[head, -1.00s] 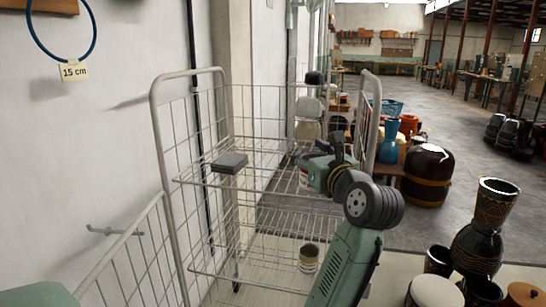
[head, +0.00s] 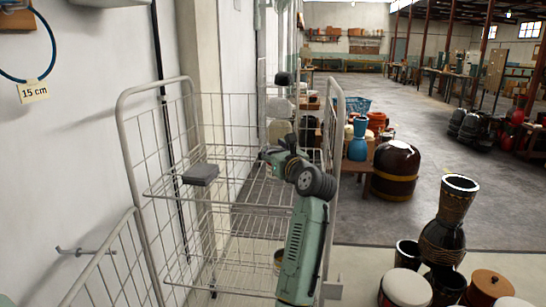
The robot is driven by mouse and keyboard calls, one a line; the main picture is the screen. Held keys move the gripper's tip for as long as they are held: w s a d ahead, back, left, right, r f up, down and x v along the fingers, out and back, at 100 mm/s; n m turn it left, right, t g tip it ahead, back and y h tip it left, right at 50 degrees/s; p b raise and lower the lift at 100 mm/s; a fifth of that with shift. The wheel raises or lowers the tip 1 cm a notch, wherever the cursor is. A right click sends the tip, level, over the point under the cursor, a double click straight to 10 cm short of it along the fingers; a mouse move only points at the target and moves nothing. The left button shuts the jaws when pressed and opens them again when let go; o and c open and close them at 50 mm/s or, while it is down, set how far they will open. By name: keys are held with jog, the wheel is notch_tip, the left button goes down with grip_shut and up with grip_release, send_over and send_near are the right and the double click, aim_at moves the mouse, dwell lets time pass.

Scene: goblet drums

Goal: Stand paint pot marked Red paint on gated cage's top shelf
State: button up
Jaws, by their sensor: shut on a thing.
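The gated cage (head: 160,186) is a pale wire trolley with a top shelf (head: 228,186) and lower wire levels. My gripper (head: 272,155) is at the right part of the cage, around top-shelf height, seen partly from behind. It is shut on the paint pot, which my wrist hides now; its label cannot be read. Whether the pot touches the shelf cannot be told. Another small pot (head: 279,257) stands on a lower level, mostly behind my arm.
A dark grey block (head: 201,174) lies on the top shelf's left part. The shelf between it and my gripper looks bare. The cage's right end frame (head: 337,130) stands close to my arm. Drums (head: 449,226) stand on the floor at right.

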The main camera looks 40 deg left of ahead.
jog(key=shift+f, duration=1.25)
jog(key=shift+f, duration=0.15)
jog(key=o, duration=1.5)
